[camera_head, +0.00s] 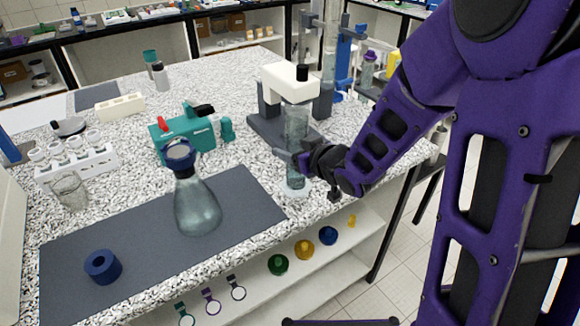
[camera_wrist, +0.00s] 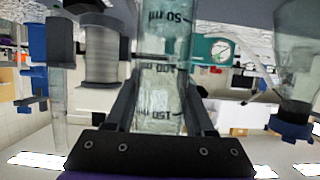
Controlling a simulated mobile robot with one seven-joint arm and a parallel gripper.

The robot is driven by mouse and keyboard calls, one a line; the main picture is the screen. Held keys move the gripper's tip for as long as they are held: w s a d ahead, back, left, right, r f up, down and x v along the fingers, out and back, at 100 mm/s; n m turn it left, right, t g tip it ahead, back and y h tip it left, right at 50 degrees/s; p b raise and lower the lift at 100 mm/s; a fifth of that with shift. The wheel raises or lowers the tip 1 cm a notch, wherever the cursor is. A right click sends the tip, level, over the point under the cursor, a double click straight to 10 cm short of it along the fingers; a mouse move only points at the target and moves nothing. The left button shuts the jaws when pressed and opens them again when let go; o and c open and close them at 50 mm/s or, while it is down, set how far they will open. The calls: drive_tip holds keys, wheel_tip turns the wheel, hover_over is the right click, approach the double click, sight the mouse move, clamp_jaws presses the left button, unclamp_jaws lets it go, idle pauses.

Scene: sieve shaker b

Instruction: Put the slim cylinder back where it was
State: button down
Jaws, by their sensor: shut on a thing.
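The slim cylinder (camera_head: 296,122) is clear glass with a pale round base, near the right front edge of the speckled counter. My gripper (camera_head: 297,163) is shut around its lower part from the right. In the wrist view the cylinder (camera_wrist: 163,52) stands between my fingers (camera_wrist: 160,108), with dark volume marks such as 50 and 100 showing. It looks upright in the head view. I cannot tell whether its base touches the counter.
A conical flask (camera_head: 198,208) with a blue collar and a blue ring (camera_head: 102,266) stand on the dark mat (camera_head: 250,200). A white-and-grey device (camera_head: 290,82) is close behind the cylinder. A teal device (camera_head: 186,135) and a tube rack (camera_head: 78,165) stand left.

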drive_tip(key=shift+f+b, duration=0.35)
drive_tip(key=shift+f, duration=1.55)
drive_tip(key=shift+f, duration=0.15)
drive_tip(key=shift+c, duration=1.3)
unclamp_jaws()
